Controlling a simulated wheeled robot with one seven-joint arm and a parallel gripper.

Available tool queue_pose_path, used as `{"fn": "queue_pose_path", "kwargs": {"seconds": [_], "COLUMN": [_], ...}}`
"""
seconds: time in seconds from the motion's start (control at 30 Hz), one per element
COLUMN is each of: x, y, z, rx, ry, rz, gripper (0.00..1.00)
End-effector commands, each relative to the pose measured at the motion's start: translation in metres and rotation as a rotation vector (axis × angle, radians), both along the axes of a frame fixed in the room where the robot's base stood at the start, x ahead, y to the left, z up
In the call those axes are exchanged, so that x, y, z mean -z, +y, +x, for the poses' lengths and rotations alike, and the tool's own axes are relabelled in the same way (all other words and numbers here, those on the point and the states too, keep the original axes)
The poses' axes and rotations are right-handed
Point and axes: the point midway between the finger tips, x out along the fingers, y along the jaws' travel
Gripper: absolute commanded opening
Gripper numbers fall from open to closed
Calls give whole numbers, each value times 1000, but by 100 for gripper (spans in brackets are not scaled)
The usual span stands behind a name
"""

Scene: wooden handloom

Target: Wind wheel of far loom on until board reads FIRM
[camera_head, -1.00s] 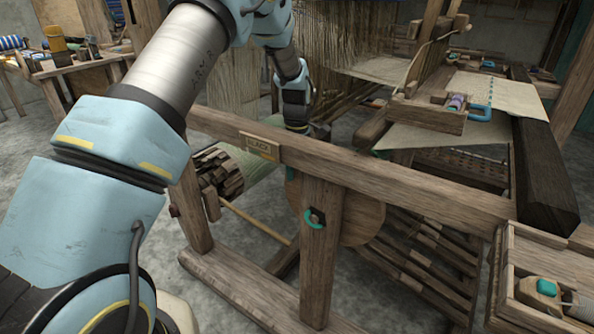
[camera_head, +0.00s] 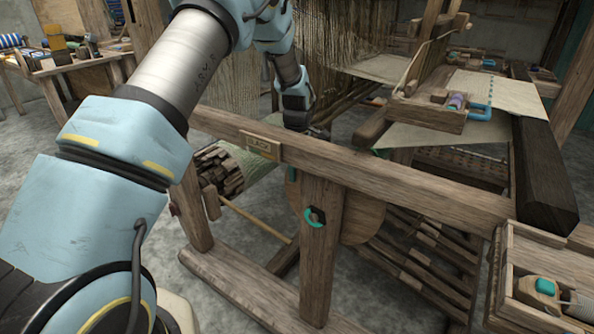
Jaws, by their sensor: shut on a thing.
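The wooden wheel (camera_head: 365,218) of the loom is a round disc behind the front post, partly hidden by the post and the long beam. My gripper (camera_head: 318,132) is just behind the beam, above the wheel. It is shut on part of the wheel, but the grip itself is mostly hidden by the beam. The small board (camera_head: 262,147) on the beam carries lettering that looks like SLACK. A teal ring-shaped fitting (camera_head: 314,217) sits on the front post.
The long beam (camera_head: 400,180) crosses in front of my gripper. Hanging warp threads (camera_head: 345,35) stand behind. An open wooden box (camera_head: 550,260) is at right. A bench (camera_head: 75,65) is at far left.

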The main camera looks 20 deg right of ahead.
Motion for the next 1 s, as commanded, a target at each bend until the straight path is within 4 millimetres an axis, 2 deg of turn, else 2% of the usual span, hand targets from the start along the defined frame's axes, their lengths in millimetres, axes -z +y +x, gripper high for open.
{"fn": "queue_pose_path", "kwargs": {"seconds": [0.03, 0.17, 1.0], "x": [0, 0, 0], "y": [0, 0, 0], "z": [0, 0, 0], "rx": [0, 0, 0], "ry": [0, 0, 0], "rz": [0, 0, 0], "gripper": [13, 0, 0]}}
